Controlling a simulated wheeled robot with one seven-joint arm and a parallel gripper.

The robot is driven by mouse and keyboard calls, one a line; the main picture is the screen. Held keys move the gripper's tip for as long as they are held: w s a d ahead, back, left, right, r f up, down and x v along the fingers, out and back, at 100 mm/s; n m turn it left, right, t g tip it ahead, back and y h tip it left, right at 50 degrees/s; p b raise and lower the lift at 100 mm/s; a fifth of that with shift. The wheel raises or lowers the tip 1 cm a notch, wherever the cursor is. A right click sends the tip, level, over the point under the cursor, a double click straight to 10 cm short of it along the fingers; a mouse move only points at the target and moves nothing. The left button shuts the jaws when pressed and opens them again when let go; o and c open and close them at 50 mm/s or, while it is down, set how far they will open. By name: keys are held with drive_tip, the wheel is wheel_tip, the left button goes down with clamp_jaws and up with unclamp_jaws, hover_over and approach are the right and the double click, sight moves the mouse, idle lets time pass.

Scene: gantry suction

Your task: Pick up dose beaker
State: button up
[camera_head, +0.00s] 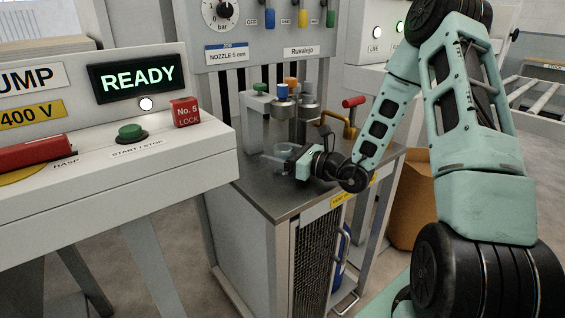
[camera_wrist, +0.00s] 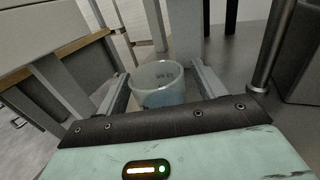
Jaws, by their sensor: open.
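The dose beaker (camera_wrist: 158,88) is a small translucent cup with dark print on its wall. It stands upright between the two open fingers of my gripper (camera_wrist: 157,92) in the wrist view. A gap shows on its right side, and it sits closer to the left finger; whether it touches that finger I cannot tell. In the head view the beaker (camera_head: 283,152) shows partly behind my gripper (camera_head: 279,162), low over the grey steel cabinet top (camera_head: 262,199).
Metal fittings with coloured caps (camera_head: 283,92) and a red-handled brass valve (camera_head: 350,112) stand just behind the beaker. A pump panel (camera_head: 110,150) reading READY fills the left. A brown bin (camera_head: 410,200) stands at the right. The cabinet top's front is clear.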

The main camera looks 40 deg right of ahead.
drive_tip(key=shift+w+a, duration=0.2)
drive_tip(key=shift+w, duration=0.3)
drive_tip(key=c, duration=1.2)
drive_tip(key=shift+r, duration=0.2)
